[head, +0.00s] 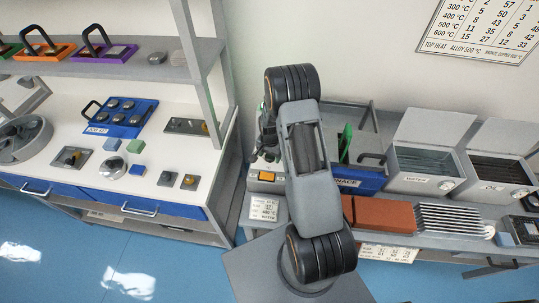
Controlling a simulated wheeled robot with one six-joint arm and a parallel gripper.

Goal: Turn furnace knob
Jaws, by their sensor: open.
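The furnace (371,184) stands on the right bench, with a blue front whose label shows only its last letters, "NACE". My arm crosses in front of it and hides its left part. I cannot make out the furnace knob; it may be behind my arm. A small unit with an orange face (267,176) sits just left of my arm. A few grey-green parts show at the left edge of my arm, too covered to identify. My gripper's fingers cannot be seen.
A white bench (60,175) with shelf is at left. Blue floor lies between.

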